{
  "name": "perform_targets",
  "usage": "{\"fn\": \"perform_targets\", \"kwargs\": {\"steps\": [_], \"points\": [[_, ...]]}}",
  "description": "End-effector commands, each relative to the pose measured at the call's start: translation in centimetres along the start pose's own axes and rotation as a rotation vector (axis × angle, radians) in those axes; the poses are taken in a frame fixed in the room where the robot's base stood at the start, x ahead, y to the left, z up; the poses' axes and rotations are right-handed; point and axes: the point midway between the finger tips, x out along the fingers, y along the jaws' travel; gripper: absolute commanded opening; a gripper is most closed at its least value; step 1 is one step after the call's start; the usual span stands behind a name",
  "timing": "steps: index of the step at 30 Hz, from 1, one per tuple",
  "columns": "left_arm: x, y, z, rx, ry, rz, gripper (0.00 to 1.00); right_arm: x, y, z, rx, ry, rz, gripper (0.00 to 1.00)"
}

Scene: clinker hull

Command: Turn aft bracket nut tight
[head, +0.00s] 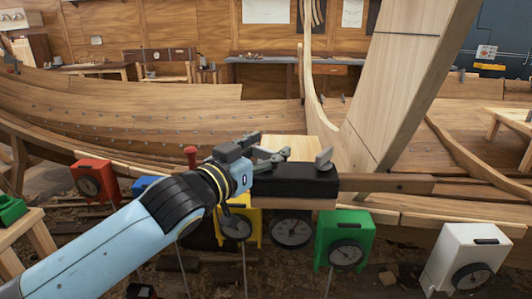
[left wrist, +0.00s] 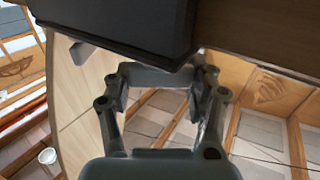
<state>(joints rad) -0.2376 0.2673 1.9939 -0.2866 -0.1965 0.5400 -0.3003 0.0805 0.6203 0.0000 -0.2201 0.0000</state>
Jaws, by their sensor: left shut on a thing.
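A black bracket block (head: 295,182) sits on a wooden beam beside the tall plank post. A grey wing-shaped nut (head: 323,158) stands upright on its right end, free of any gripper. My left gripper (head: 273,157) is at the block's left end, shut on a grey nut. The left wrist view shows this gripped nut (left wrist: 155,75) as a grey bar between my two fingers, close against the dark block (left wrist: 125,22). Which nut is the aft one I cannot tell. The nut's threads are hidden. My right gripper is not in view.
Coloured boxes with round dials stand below the beam: red (head: 94,182), yellow (head: 238,228), green (head: 345,240) and white (head: 466,258). The planked hull (head: 150,110) fills the left behind my arm. The tall wooden post (head: 400,90) rises close to the right of the bracket.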

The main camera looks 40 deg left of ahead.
Motion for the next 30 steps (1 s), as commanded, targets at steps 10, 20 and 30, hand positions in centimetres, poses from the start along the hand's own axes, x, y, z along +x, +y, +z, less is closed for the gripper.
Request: {"fn": "perform_targets", "kwargs": {"steps": [10,20,30], "points": [[0.0,0.0,0.1,-0.003,-0.004,0.000,0.81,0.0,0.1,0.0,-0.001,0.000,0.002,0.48],[-0.4,0.0,0.1,-0.001,-0.003,0.000,0.81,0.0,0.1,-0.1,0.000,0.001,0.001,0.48],[-5.7,0.0,0.2,0.004,-0.007,0.001,0.81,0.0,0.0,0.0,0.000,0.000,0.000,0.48]]}}
